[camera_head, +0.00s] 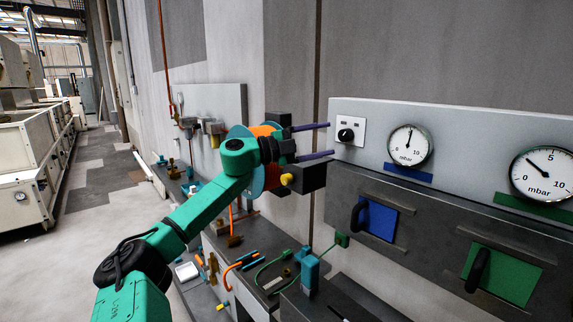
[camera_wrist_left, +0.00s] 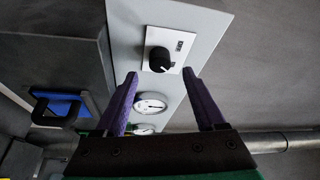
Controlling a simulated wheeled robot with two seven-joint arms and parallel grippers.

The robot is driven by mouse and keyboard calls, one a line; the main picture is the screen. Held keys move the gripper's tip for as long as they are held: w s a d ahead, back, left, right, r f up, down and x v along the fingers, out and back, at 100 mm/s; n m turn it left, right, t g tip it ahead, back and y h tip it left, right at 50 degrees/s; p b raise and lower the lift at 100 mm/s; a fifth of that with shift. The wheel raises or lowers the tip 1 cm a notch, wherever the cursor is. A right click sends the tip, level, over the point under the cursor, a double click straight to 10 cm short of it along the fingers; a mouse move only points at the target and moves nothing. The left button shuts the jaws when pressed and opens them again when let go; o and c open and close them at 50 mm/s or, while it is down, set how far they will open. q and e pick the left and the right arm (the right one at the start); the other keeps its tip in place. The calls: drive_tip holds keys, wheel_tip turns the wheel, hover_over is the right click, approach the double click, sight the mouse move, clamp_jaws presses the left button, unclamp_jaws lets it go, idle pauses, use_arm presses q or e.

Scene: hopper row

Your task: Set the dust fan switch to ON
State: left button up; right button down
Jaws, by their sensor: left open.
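The dust fan switch (camera_head: 346,135) is a black round knob on a small white plate, at the left end of a grey panel. Two small dark labels sit above the knob, too small to read. My left gripper (camera_head: 329,140) is open and empty, its two purple fingers pointing at the plate from the left, one above the other. In the left wrist view the knob (camera_wrist_left: 159,60) shows beyond and between the open fingertips (camera_wrist_left: 160,74), with no visible contact. I cannot tell which label the knob points to.
Two round mbar gauges (camera_head: 409,145) sit right of the switch. Below them, a dark ledge juts out over a blue flap (camera_head: 377,218) and a green flap (camera_head: 502,276) with black handles. A cable reel (camera_head: 262,160) stands behind my left wrist. The left aisle floor (camera_head: 115,225) is clear.

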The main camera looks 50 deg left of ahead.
use_arm(q)
drive_tip(key=b+v, duration=0.3)
drive_tip(key=v, duration=0.6)
drive_tip(key=shift+s+a+b, duration=0.15)
drive_tip(key=shift+s+b, duration=0.15)
drive_tip(key=shift+b, duration=0.1)
use_arm(e)
wheel_tip(320, 180, down, 5)
drive_tip(key=shift+f, duration=0.2)
